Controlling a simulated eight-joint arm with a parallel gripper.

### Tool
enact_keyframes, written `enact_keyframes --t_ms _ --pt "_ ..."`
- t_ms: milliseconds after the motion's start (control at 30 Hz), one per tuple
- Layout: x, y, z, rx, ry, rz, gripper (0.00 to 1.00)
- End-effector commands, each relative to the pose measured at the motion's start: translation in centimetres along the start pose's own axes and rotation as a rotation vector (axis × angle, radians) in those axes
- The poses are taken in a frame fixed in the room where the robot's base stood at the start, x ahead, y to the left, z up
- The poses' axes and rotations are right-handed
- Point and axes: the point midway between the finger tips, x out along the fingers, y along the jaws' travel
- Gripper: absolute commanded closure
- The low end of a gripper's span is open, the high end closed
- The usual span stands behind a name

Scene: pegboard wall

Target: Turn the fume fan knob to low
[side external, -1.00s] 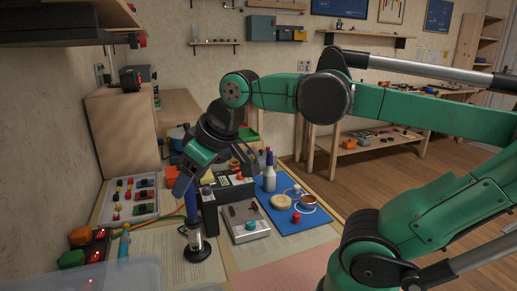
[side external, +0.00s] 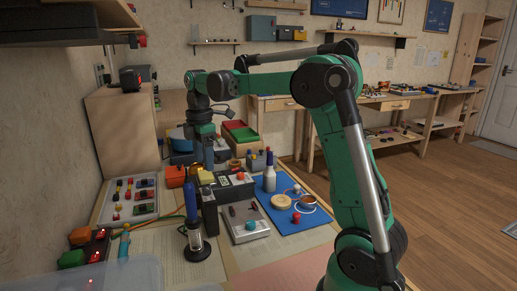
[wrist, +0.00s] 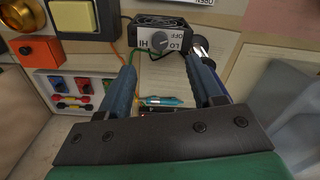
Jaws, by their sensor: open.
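The fume fan is a black box with a grille; its pale label plate (wrist: 180,40) shows HI, OFF and LO upside down at the top of the wrist view. The round dark knob (wrist: 159,39) sits on that plate; I cannot tell where it points. My gripper (wrist: 163,65) is open and empty, its two blue fingers pointing toward the knob from either side in the picture, with no contact visible. In the side view my gripper (side external: 211,155) hangs low over the back of the bench, its fingertips partly hidden. The black upright box (side external: 208,213) in front appears to be the fan.
An orange box (wrist: 37,49) and a yellow-buttoned box (wrist: 72,16) are at left in the wrist view. A tray of coloured parts (side external: 132,197) lies at left.

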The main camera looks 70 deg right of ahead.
Motion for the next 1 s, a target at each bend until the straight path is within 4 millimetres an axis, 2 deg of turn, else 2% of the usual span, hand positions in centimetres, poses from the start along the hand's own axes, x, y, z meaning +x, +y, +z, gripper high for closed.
enact_keyframes --t_ms 533,700,900,933,1000 --pt "6.2 0.0 -0.1 0.001 0.000 0.003 0.41" --pt "7.1 0.0 -0.1 0.002 0.000 0.003 0.41" --pt "7.1 0.0 -0.1 0.002 0.000 0.003 0.41" --pt "7.1 0.0 -0.1 0.002 0.000 0.003 0.43" --pt "7.1 0.0 -0.1 0.002 0.000 0.003 0.63"
